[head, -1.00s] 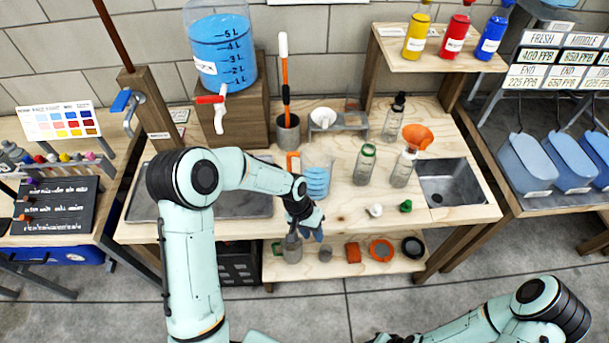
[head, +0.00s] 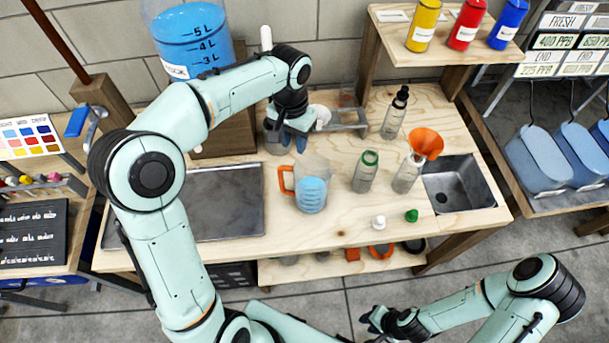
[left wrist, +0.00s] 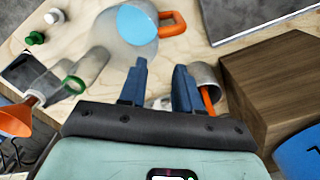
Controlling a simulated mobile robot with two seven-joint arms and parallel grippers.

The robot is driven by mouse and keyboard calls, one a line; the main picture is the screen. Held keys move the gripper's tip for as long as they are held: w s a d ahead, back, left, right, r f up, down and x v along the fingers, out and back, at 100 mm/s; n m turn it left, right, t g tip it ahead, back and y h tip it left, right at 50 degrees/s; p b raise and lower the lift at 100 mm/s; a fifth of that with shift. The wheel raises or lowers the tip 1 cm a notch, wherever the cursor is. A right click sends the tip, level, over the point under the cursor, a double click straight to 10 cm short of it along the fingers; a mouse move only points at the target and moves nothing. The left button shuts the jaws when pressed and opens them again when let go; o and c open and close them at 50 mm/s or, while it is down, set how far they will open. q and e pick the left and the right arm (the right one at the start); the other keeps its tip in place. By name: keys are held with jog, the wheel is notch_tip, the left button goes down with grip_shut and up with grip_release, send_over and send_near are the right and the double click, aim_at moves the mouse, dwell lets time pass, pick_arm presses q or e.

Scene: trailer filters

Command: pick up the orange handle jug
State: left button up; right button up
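The clear jug with an orange handle (head: 311,193) stands upright on the wooden bench with blue liquid inside; its handle points left in the head view. In the left wrist view the jug (left wrist: 128,38) is beyond the fingertips, with its handle to the right. My left gripper (head: 293,143) is above the bench, behind the jug in the head view, apart from it. Its two blue fingers (left wrist: 160,68) are spread with nothing between them. My right gripper (head: 370,320) is low in front of the bench; its finger opening is unclear.
A metal pot (left wrist: 205,78) with an orange-handled tool is beside the left fingers. A wooden block (left wrist: 265,85) is near it. A green-rimmed bottle (head: 365,172) and a bottle with an orange funnel (head: 425,143) stand right of the jug. A metal tray (head: 225,200) lies left.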

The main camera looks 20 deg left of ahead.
pick_arm(q)
send_over(297, 170)
notch_tip(297, 170, down, 6)
notch_tip(297, 170, down, 7)
jog(key=shift+w+r+b, duration=0.15)
jog(key=shift+r+b, duration=0.05)
jog(key=shift+b, duration=0.15)
jog(key=shift+c, duration=0.3)
grip_shut()
jog(key=shift+r, duration=0.15)
dwell(0.9)
